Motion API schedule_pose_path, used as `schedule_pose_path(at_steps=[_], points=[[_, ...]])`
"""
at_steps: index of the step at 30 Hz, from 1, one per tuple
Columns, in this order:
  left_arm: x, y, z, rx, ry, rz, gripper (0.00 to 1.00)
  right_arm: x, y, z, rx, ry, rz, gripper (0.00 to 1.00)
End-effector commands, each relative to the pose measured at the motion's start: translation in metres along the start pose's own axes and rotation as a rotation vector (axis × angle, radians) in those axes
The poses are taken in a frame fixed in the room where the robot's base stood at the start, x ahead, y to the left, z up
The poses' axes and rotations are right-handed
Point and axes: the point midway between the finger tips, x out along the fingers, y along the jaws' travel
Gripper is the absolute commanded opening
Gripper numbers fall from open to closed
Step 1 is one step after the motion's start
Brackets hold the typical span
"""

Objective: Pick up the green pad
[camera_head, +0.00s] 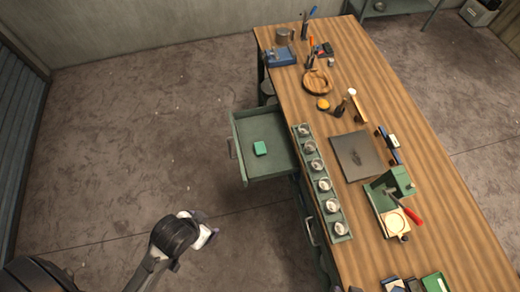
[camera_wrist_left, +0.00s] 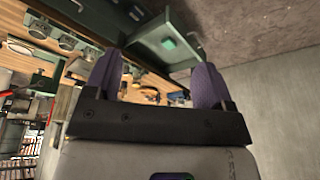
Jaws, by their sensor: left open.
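The green pad (camera_head: 260,148) is a small block lying in the open drawer (camera_head: 236,160) of the workbench, in the head view. It also shows in the left wrist view (camera_wrist_left: 169,43), near the top, inside the drawer. My left gripper (camera_head: 205,232) is over the floor, below and left of the drawer, well apart from the pad. In the left wrist view its two purple fingers (camera_wrist_left: 154,85) are spread wide with nothing between them. My right gripper is not in view.
The wooden bench (camera_head: 380,100) stands right of the drawer. A rack (camera_head: 312,172) of several small cups runs along its near edge by the drawer. A wooden bowl (camera_head: 317,82) and a dark mat (camera_head: 357,156) lie on top. The floor left of the drawer is clear.

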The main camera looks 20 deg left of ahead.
Motion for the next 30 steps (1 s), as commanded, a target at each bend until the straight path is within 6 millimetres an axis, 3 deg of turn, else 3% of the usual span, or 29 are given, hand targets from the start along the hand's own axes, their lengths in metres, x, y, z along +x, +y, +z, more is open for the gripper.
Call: schedule_pose_path(at_steps=[3, 10, 14, 17, 21, 30], points=[[0.0, -0.001, 0.0, 0.002, 0.0, -0.002, 0.88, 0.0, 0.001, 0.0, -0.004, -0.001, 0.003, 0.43], [0.001, -0.004, 0.0, 0.011, 0.001, -0.009, 0.88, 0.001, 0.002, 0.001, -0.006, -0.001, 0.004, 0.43], [0.015, -0.005, -0.013, 0.01, 0.042, -0.015, 0.88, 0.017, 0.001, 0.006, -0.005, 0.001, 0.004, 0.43], [0.034, -0.012, -0.038, 0.018, 0.117, -0.033, 0.88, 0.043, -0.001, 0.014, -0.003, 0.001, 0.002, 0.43], [0.058, -0.031, -0.088, 0.061, 0.265, -0.092, 0.88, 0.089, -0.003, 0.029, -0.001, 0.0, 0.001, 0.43], [0.091, -0.053, -0.18, 0.235, 0.522, -0.238, 0.88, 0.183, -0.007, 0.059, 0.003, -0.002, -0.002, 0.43]])
